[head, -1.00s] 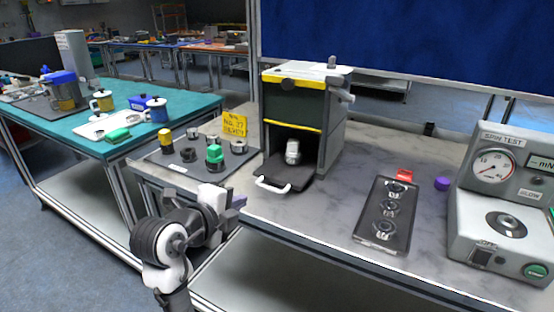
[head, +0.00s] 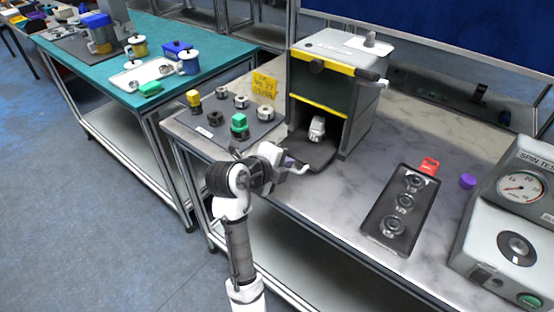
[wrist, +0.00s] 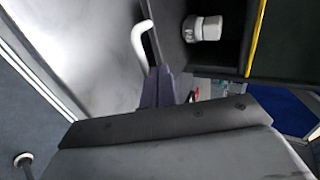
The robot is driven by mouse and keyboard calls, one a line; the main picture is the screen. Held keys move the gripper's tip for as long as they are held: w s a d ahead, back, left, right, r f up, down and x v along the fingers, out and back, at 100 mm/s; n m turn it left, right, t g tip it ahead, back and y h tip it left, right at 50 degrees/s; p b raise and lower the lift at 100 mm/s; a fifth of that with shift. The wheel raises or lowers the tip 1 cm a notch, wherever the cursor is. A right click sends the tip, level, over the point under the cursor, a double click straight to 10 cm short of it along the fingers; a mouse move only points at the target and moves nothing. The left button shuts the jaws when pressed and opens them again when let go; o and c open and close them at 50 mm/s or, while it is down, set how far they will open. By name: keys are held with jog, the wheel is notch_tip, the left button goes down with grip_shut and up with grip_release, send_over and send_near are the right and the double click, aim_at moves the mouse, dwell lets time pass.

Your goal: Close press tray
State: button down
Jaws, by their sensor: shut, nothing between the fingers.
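The press (head: 338,100) is a grey box with yellow edges and a dark front, standing on the marble bench. Its dark tray (head: 312,152) sticks out of the lower opening toward me. A metal cylinder (head: 317,128) sits at the tray's inner end; it also shows in the wrist view (wrist: 202,29). The tray's white handle (wrist: 140,44) shows in the wrist view. My gripper (head: 290,164) is at the tray's front edge, shut with nothing in it. Its purple fingers (wrist: 164,88) are close by the handle; I cannot tell whether they touch it.
To the right are a black parts holder (head: 378,226), a purple cap (head: 467,181) and a spin tester (head: 520,215). Bench is clear between press and holder.

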aim_at(316, 142)
jog(key=shift+p+x, duration=0.35)
jog(key=shift+x, duration=1.2)
jog(key=w+d+b, duration=0.1)
jog(key=w, duration=0.1)
jog(key=w+d+b, duration=0.1)
jog(key=w+d, duration=0.1)
jog(key=w, duration=0.1)
jog(key=w+d+b, duration=0.1)
jog(key=w+d, duration=0.1)
jog(key=shift+w+d, duration=0.15)
jog(key=shift+w, duration=0.05)
jog(key=shift+r, duration=0.1)
